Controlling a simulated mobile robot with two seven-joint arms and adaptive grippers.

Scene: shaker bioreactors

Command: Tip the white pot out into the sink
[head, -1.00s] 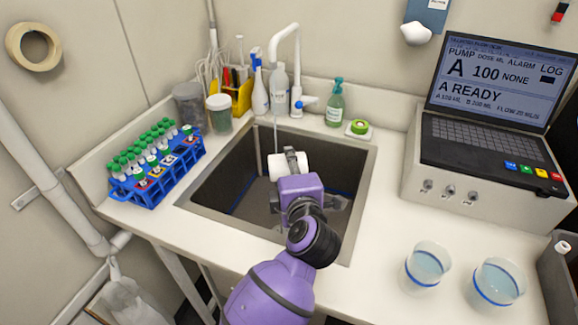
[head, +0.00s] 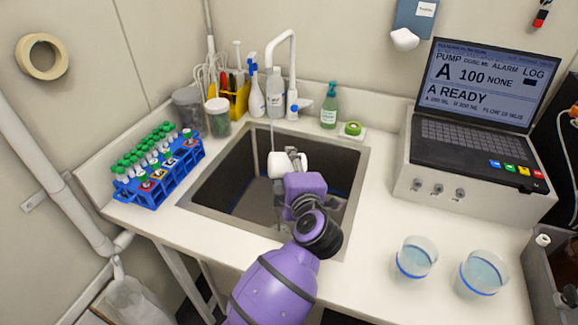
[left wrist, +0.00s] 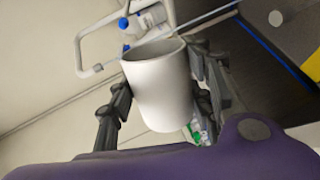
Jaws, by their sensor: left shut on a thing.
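The white pot (head: 281,167) is held over the sink (head: 359,185), toward its right half, and looks tipped over on its side. In the left wrist view, the pot (left wrist: 160,92) sits between the two dark fingers, its rim toward the tap; what is inside it is hidden. My left gripper (head: 290,161) is shut on the pot's sides, and it also shows in the left wrist view (left wrist: 163,84). My right gripper is not in view.
A white tap (head: 292,75) stands behind the sink, a thin pale line below its spout. A blue tube rack (head: 160,187) stands left. A green soap bottle (head: 329,106) and a laptop-topped pump box (head: 420,180) stand right. Two clear cups (head: 416,258) stand front right.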

